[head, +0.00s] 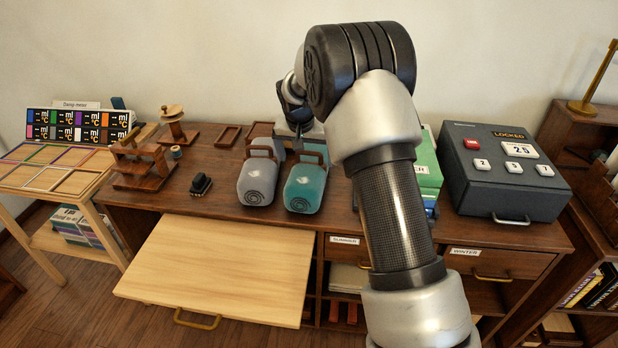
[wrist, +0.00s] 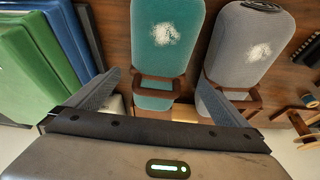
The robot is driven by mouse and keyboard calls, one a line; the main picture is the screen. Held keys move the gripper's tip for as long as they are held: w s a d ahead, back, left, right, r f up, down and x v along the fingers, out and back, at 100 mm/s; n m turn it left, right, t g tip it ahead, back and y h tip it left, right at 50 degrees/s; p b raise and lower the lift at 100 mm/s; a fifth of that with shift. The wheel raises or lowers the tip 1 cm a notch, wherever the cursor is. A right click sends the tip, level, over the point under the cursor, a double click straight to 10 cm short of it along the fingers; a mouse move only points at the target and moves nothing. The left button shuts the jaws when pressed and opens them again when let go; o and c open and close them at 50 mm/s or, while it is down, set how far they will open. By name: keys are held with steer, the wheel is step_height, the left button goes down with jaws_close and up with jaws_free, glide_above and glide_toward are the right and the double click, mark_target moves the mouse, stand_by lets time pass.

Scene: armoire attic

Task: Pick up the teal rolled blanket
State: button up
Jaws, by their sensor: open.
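The teal rolled blanket (head: 306,187) lies on the brown desk, with a brown strap or handle at its back end. In the wrist view the teal rolled blanket (wrist: 166,38) extends away from my gripper (wrist: 160,82), which is open and empty. One finger is left of the blanket's brown handle; the other is on the right, in front of the gap and part of the grey roll. I cannot tell if the fingers touch anything. In the head view my arm partly hides my gripper, behind and above the blanket.
A similar grey roll (head: 257,182) lies close on the left. Green boxes or books (head: 428,165) and a dark locked box (head: 503,172) stand on the right. A small black object (head: 200,184) and a wooden rack (head: 142,164) are left. A pale pull-out board (head: 215,268) juts out in front.

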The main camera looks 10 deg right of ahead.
mark_target(309, 163)
steer(key=x, duration=0.3)
steer(key=b+x, duration=0.1)
steer(key=x, duration=0.2)
steer(key=shift+w+d+f, duration=0.2)
steer(key=shift+w+d, duration=0.05)
steer(key=c, duration=1.3)
steer(key=shift+r, duration=0.15)
steer(key=shift+c, duration=1.2)
